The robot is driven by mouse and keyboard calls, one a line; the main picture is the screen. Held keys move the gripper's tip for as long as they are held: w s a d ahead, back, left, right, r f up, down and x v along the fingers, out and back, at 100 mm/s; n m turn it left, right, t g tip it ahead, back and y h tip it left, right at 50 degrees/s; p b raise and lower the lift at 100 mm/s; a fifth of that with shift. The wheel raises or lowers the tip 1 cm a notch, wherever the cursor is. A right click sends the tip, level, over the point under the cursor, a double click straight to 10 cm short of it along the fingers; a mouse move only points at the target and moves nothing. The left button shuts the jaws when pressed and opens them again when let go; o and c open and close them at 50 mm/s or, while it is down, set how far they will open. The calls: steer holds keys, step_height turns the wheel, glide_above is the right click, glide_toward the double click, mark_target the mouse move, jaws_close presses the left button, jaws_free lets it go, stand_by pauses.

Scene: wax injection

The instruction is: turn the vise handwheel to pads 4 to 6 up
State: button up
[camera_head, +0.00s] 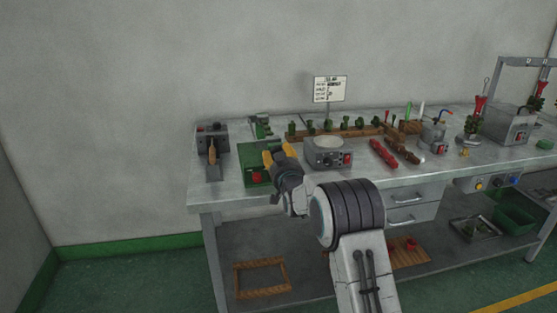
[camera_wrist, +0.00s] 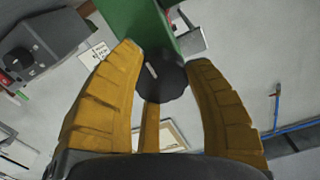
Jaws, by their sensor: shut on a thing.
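In the wrist view, the dark round handwheel (camera_wrist: 162,78) has a scalloped rim and a pale mark on its face. It sits at the end of a green vise body (camera_wrist: 132,18). In the head view, my gripper (camera_head: 279,154) is over the green equipment on the left half of the bench. The handwheel is hidden there behind the gripper and wrist. I cannot read any pad numbers.
Red and brown pieces (camera_head: 385,153) lie farther right. A sign (camera_head: 330,89) stands behind.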

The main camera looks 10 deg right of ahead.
steer(key=shift+r, duration=0.1)
steer(key=o, duration=1.2)
steer(key=shift+s, duration=5.95)
